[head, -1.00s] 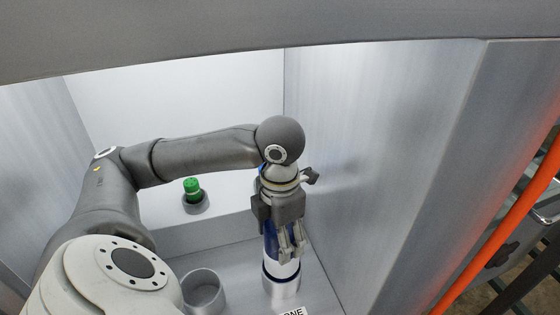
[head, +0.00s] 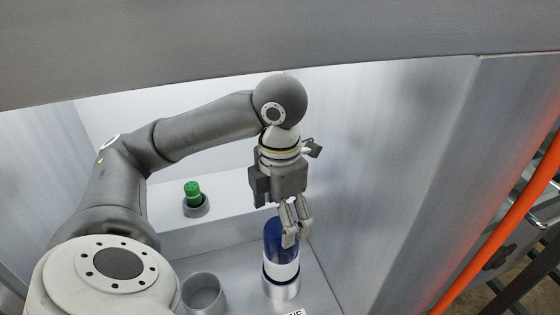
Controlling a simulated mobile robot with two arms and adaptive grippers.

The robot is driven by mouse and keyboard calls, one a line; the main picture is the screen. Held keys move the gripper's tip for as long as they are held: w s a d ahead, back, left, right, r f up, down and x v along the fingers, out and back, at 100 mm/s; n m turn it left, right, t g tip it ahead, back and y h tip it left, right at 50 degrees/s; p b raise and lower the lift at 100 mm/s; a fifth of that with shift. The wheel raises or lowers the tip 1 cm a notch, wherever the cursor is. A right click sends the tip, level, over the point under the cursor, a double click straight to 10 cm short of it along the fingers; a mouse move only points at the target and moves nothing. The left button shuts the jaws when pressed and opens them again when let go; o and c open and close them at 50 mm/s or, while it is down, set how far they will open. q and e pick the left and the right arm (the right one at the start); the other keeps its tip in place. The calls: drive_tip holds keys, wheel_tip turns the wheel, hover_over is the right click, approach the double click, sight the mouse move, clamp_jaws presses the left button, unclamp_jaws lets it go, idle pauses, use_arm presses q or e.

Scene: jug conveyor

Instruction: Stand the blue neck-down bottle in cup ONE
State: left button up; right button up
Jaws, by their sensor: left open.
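The blue bottle (head: 274,239) stands upright in a metal cup (head: 281,290) at the lower middle of the head view. A white band goes around the bottle just above the cup's rim. A label (head: 293,313), cut off by the bottom edge, sits in front of this cup. My left gripper (head: 291,236) is open, pointing down, its fingers overlapping the bottle's upper right part in the picture. Whether the fingers touch the bottle cannot be told. My right gripper is not in view.
An empty grey cup (head: 204,293) stands to the left of the bottle. A green bottle (head: 193,191) sits in another cup (head: 196,207) on a raised ledge behind. Metal walls close in the right (head: 375,170) and back. An orange rail (head: 500,228) runs outside at right.

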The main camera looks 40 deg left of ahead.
use_arm(q)
drive_tip(key=shift+r+p, duration=0.9)
drive_tip(key=shift+r, duration=1.6)
